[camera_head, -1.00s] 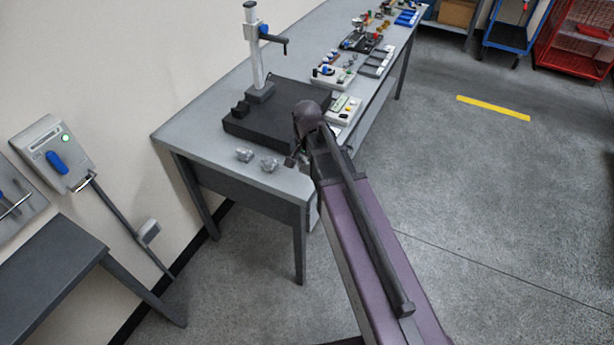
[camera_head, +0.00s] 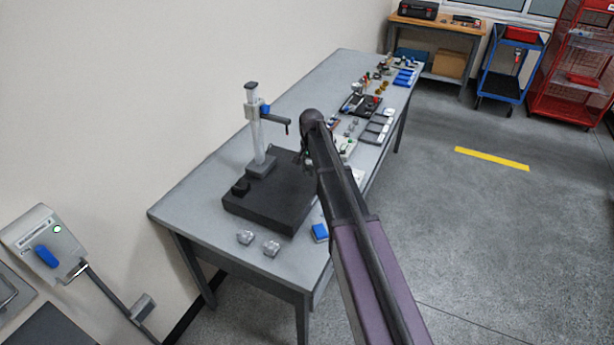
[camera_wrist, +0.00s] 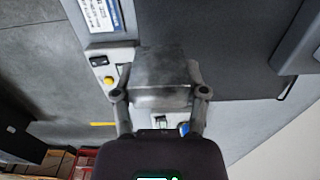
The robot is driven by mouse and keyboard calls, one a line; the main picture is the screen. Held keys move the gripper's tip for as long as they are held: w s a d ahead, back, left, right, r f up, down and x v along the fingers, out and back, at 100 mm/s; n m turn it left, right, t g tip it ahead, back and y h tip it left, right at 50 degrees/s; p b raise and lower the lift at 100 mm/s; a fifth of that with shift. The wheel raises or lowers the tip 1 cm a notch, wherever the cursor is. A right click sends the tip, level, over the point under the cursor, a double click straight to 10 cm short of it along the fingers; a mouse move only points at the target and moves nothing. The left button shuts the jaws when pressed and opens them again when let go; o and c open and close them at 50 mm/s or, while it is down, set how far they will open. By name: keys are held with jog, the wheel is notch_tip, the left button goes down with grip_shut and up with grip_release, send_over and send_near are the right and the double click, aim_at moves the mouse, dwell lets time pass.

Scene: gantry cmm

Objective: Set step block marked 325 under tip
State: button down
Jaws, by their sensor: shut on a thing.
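My gripper (camera_wrist: 160,93) is shut on a grey metallic block (camera_wrist: 162,78) in the wrist view. One finger is on each side of it, and no mark on it can be read. In the head view my gripper (camera_head: 306,158) is mostly hidden by my arm, near the right edge of the black plate (camera_head: 262,212). On that plate stands a silver column stand (camera_head: 256,130) with a dark side arm (camera_head: 273,118). The arm's downward tip (camera_head: 287,128) is left of my gripper in the picture.
Two small silver pieces (camera_head: 245,237) (camera_head: 271,248) lie on the grey table (camera_head: 190,205) in front of the plate. A blue-topped item (camera_head: 320,232) lies at the plate's right. Trays and small parts (camera_head: 358,104) fill the table farther back.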

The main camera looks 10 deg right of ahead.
aim_at(311, 184)
jog(key=shift+w+d+r, duration=0.2)
jog(key=shift+w, duration=0.55)
jog(key=shift+f, duration=0.15)
notch_tip(311, 184, down, 6)
jog(key=b, duration=0.6)
jog(key=shift+s, duration=0.15)
jog(key=shift+f+b, duration=0.55)
jog(key=shift+b, duration=0.1)
dwell(2.0)
jog(key=shift+c, duration=0.3)
grip_release()
jog(key=shift+o, duration=0.3)
jog(key=shift+r, duration=0.1)
jog(key=shift+r+p, duration=3.45)
jog(key=shift+p, duration=0.1)
